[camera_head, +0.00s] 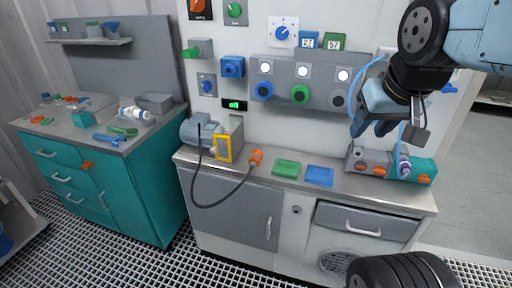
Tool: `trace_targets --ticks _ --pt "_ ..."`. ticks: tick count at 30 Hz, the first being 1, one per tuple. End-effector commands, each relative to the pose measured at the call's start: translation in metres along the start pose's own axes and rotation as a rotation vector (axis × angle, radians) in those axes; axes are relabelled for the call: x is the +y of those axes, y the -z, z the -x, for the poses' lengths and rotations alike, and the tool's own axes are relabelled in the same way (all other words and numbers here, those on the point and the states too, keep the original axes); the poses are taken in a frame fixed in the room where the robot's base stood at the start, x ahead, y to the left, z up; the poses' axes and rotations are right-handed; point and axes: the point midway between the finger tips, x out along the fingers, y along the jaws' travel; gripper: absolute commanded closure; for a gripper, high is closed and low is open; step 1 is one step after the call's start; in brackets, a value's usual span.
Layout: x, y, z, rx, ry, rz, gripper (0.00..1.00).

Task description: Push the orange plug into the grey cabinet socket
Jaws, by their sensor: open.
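The orange plug (256,158) lies on the counter, right of a blue-grey motor. A black cable (214,205) runs from it, hangs in a loop over the counter's front edge and rises by the motor. A small dark round fitting (296,210) on the cabinet front, below the counter, may be the socket; I cannot tell for sure. My gripper (374,130) is open and points down at the right, above the back of the counter. It is well right of the plug and apart from it. Its fingertips are small and partly overlap each other.
The motor (201,131) and a yellow frame (223,148) stand left of the plug. A green block (286,169) and a blue block (319,176) lie right of it. A grey box (368,158) with orange fittings is under my gripper. A teal cabinet (145,190) stands left.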

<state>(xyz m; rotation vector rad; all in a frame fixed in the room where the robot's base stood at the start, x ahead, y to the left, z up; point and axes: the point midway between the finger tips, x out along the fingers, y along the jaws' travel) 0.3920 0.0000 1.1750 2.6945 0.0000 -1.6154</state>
Motion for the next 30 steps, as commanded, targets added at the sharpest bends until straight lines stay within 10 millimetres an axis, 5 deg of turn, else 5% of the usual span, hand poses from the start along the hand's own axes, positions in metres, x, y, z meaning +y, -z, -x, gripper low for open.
trace_targets --ticks 4,13,15,30 --pt "0.0 0.0 0.0 0.0 0.0 0.0 0.56" --pt "-0.016 0.025 -0.022 0.008 0.079 -0.016 0.28" --pt "-0.027 0.039 -0.037 0.013 0.12 -0.03 0.21" --pt "-0.115 0.118 -0.164 0.05 0.277 -0.205 0.21"
